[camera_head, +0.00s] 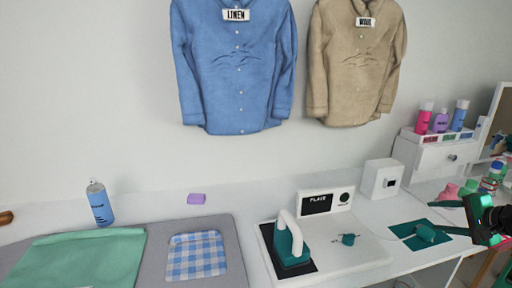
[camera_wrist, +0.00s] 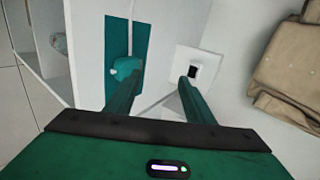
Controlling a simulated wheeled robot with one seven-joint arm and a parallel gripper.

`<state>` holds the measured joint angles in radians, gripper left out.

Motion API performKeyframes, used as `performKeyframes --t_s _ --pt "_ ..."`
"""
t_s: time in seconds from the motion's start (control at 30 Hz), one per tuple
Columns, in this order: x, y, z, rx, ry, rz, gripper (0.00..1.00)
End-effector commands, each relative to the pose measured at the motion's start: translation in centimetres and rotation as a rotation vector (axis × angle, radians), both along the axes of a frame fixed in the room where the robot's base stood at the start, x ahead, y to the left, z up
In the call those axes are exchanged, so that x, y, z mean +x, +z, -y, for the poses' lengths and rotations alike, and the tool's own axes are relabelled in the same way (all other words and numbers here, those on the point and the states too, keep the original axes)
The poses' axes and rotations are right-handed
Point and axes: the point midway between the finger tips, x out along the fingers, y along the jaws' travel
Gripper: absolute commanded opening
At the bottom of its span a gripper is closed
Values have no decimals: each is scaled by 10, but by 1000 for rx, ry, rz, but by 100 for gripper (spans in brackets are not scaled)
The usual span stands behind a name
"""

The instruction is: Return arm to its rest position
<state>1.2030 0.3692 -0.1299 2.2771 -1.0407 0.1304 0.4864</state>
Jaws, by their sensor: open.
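My gripper (camera_head: 434,216) is at the right of the head view, its fingers pointing left over the right end of the white table. It is open, with the two teal fingers apart and nothing held between them. In the wrist view, my gripper (camera_wrist: 160,80) shows both fingers. A small teal object (camera_wrist: 125,66) on a teal mat (camera_wrist: 117,36) lies beyond the left finger. In the head view, the same teal object (camera_head: 427,234) sits near the lower finger, on the mat (camera_head: 402,230). Whether finger and object touch cannot be told.
A white box (camera_head: 382,178) stands behind the mat. A white drawer unit (camera_head: 424,157) with bottles is behind my gripper. An iron (camera_head: 290,243) stands on a white station to the left. Bottles and pink items crowd the right end. Shirts hang on the wall.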

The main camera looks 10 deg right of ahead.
Motion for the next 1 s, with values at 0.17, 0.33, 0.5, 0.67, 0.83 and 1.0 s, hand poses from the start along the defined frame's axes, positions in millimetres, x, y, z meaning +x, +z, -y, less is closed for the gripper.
performKeyframes --t_s 0.17,0.33,0.5,0.67,0.83,1.0 --pt "0 -1 -58 -114 168 -152 48" --pt "-23 -1 -116 -247 352 -340 48" --pt "-62 5 -161 -358 505 -506 48" --pt "-108 16 -196 -440 628 -640 48" --pt "-162 29 -223 -497 732 -756 48" --pt "-205 37 -239 -516 799 -831 48"
